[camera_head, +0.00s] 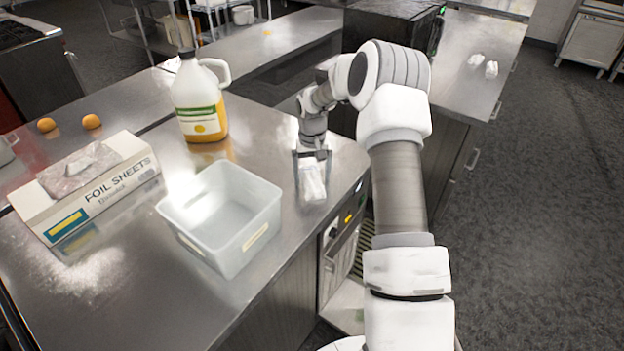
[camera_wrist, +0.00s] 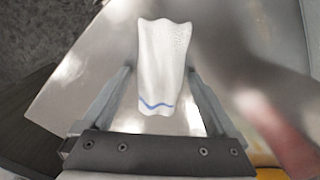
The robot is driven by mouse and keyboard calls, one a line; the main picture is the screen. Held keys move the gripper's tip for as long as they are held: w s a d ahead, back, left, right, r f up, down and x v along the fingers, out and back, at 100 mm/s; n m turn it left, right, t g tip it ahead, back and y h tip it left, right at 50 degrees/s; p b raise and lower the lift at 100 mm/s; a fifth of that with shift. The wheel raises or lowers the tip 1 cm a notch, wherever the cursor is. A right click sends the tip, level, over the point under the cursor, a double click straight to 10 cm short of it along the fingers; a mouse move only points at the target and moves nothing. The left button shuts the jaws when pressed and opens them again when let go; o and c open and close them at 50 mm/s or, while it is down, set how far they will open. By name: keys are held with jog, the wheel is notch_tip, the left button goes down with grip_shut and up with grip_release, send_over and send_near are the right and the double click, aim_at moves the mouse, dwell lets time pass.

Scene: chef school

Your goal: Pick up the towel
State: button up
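A white folded towel (camera_head: 312,182) lies on the steel counter, right of the plastic bin. In the wrist view the towel (camera_wrist: 162,65) has a blue stripe near its lower end. My gripper (camera_head: 311,172) is over the counter at the towel, pointing down. In the wrist view my gripper (camera_wrist: 160,88) is open, with one finger on each side of the towel's lower part. Gaps show between the fingers and the cloth.
A translucent bin (camera_head: 225,215) stands close left of my gripper. A foil sheets box (camera_head: 90,185), a jug (camera_head: 200,100) and two orange fruits (camera_head: 91,121) are farther left. A dark appliance (camera_head: 395,25) stands behind my arm. The counter's right edge is close by.

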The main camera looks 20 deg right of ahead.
aim_at(312, 174)
jog(key=c, duration=1.3)
jog(key=shift+r, duration=0.65)
notch_tip(312, 174, up, 3)
jog(key=shift+w+f, duration=0.1)
jog(key=s+d+r+b, duration=0.1)
jog(key=s+d+r, duration=0.6)
jog(key=s+d, duration=0.1)
jog(key=shift+d, duration=0.3)
